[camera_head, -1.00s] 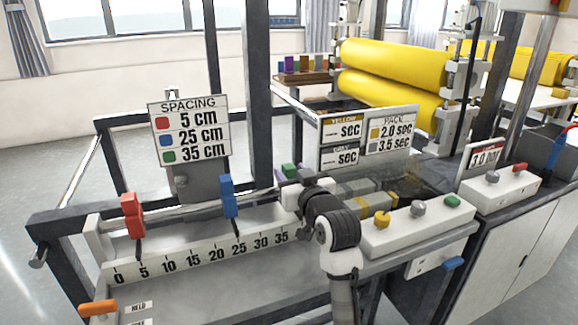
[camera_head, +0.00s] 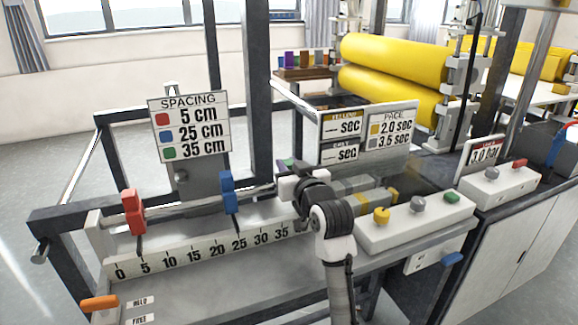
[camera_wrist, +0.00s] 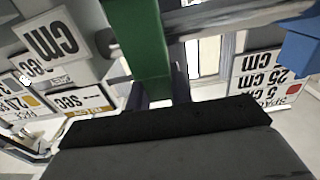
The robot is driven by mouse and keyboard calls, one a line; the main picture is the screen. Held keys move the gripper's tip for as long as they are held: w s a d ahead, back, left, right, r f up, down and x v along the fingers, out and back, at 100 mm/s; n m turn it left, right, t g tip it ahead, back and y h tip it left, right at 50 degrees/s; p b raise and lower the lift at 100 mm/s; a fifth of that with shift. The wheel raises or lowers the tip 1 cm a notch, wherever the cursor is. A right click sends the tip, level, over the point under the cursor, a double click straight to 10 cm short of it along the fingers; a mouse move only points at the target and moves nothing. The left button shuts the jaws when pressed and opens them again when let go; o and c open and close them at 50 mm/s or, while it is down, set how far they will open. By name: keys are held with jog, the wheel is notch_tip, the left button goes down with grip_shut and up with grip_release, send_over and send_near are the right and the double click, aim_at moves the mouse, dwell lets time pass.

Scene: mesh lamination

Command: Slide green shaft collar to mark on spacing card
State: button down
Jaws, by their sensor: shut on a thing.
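The green collar (camera_wrist: 147,45) fills the upper middle of the wrist view, between the fingers of my gripper (camera_wrist: 158,92). In the head view my gripper (camera_head: 303,187) is at the right end of the rail, near the 35 mark, and mostly hides the green collar. The spacing card (camera_head: 189,127) lists red 5 cm, blue 25 cm and green 35 cm. The blue collar (camera_head: 228,190) has its pointer near 25 on the scale (camera_head: 190,257). The red collar (camera_head: 133,212) has its pointer near 5. The green pointer's exact reading is hidden.
A white button box (camera_head: 415,225) with yellow, grey and green buttons stands right of my arm. An orange handle (camera_head: 99,303) is at the lower left. Sign boards (camera_head: 367,133) and yellow rollers (camera_head: 395,70) stand behind. The rail between red and blue is clear.

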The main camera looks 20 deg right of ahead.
aim_at(270, 184)
jog(key=a, duration=0.5)
jog(key=shift+s, duration=0.1)
jog(key=shift+d, duration=0.1)
jog(key=c, duration=1.2)
grip_release()
jog(key=shift+c, duration=0.2)
jog(key=shift+s, duration=0.1)
jog(key=s+b, duration=0.2)
jog(key=s, duration=1.1)
jog(key=shift+s+d, duration=0.25)
jog(key=shift+s, duration=0.05)
jog(key=shift+a, duration=0.1)
